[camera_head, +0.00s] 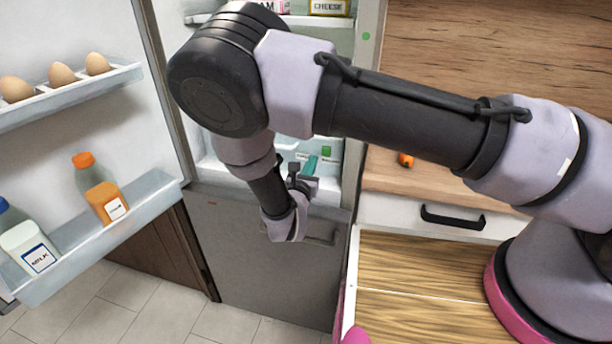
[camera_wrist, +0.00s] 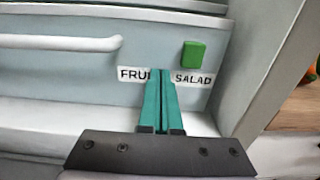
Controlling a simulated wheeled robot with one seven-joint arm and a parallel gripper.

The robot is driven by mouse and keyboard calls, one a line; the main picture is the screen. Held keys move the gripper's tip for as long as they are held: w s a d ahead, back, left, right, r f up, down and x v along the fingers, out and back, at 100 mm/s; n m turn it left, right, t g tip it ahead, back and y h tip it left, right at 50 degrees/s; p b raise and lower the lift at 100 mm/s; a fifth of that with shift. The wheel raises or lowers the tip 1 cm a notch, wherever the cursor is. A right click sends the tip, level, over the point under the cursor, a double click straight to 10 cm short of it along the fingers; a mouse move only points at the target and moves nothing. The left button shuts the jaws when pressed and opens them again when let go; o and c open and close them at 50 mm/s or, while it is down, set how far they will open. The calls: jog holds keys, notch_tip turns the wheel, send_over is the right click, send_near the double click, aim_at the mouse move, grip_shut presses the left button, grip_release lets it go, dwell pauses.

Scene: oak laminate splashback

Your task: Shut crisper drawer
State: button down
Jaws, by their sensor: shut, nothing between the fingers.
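The crisper drawer front (camera_wrist: 145,65) fills the upper part of the wrist view. It is pale grey with a white bar handle (camera_wrist: 60,43), a green square slider and a label reading FRUIT / SALAD, partly covered by my fingers. In the head view the drawer front (camera_head: 331,158) shows at the bottom of the open fridge, mostly hidden behind my arm. My gripper (camera_wrist: 160,82) has its two teal fingers together, empty, with the tips over the label; I cannot tell whether they touch the front. The gripper also shows in the head view (camera_head: 309,166).
The fridge door (camera_head: 160,195) stands open at the left with eggs (camera_head: 61,75), a juice bottle (camera_head: 102,191) and a milk bottle (camera_head: 28,245) in its racks. A wooden counter (camera_head: 470,190) with a dark-handled drawer front (camera_head: 440,214) is right of the fridge.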

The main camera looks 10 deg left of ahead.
jog(key=w, duration=0.8)
jog(key=shift+w+d, duration=0.2)
jog(key=shift+d, duration=0.15)
jog(key=shift+w+r, duration=0.1)
jog(key=shift+w, duration=0.2)
